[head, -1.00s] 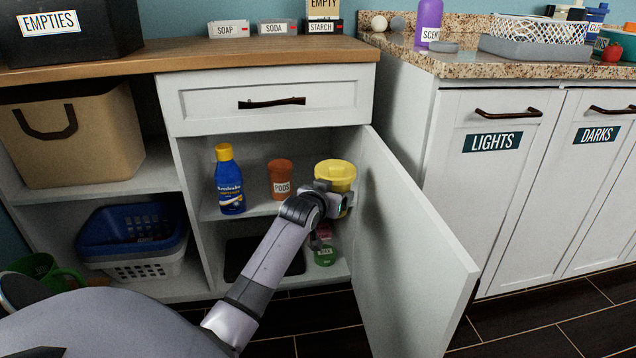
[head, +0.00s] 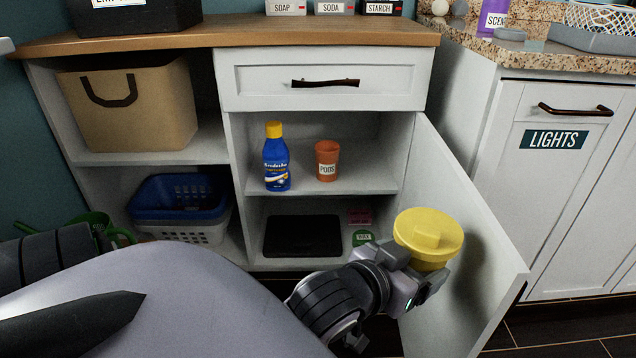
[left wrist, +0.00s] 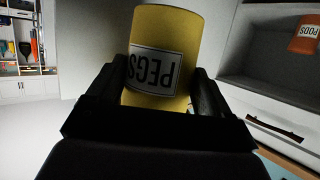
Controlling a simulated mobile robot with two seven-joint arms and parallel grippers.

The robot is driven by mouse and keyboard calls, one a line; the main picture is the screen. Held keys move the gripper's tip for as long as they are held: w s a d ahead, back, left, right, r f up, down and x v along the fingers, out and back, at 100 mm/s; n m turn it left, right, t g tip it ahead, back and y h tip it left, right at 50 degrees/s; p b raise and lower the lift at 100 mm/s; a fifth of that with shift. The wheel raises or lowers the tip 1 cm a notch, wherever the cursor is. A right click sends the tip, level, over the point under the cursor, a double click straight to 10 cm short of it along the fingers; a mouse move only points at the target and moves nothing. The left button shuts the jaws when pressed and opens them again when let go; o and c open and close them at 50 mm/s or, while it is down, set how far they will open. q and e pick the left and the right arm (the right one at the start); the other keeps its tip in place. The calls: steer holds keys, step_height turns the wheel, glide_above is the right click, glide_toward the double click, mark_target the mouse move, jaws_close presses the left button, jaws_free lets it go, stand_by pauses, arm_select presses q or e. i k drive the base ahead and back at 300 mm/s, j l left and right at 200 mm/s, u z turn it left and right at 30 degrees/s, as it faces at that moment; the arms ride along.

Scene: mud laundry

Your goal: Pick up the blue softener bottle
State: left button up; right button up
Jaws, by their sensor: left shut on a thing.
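The blue softener bottle (head: 276,158) with a yellow cap stands upright on the upper shelf of the open cabinet, left of the orange pods cup (head: 327,161). My left gripper (head: 420,272) is shut on a yellow lidded canister (head: 429,236), in front of the open cabinet door and away from the bottle. In the left wrist view the canister (left wrist: 158,85) sits between the two fingers and its PEGS label appears upside down. My right gripper is not in view.
The open cabinet door (head: 462,220) stands out at the right. The lower shelf holds a black flat item (head: 303,236), a green tin (head: 362,238) and a pink item (head: 359,216). The upper shelf right of the pods cup is clear.

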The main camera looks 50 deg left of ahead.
mark_target(276, 153)
steer(key=u, duration=0.55)
steer(key=j+u, duration=0.1)
steer(key=u, duration=0.45)
steer(key=i+u, duration=0.1)
steer(key=u, duration=1)
steer(key=i+u, duration=0.1)
steer(key=u, duration=0.45)
steer(key=l+u, duration=0.1)
steer(key=u, duration=1)
steer(key=l+u, duration=0.15)
steer(key=u, duration=0.4)
steer(key=i+l+u, duration=0.15)
steer(key=l+u, duration=0.3)
steer(key=l+z, duration=0.2)
steer(key=l, duration=0.2)
steer(key=l+u, duration=0.1)
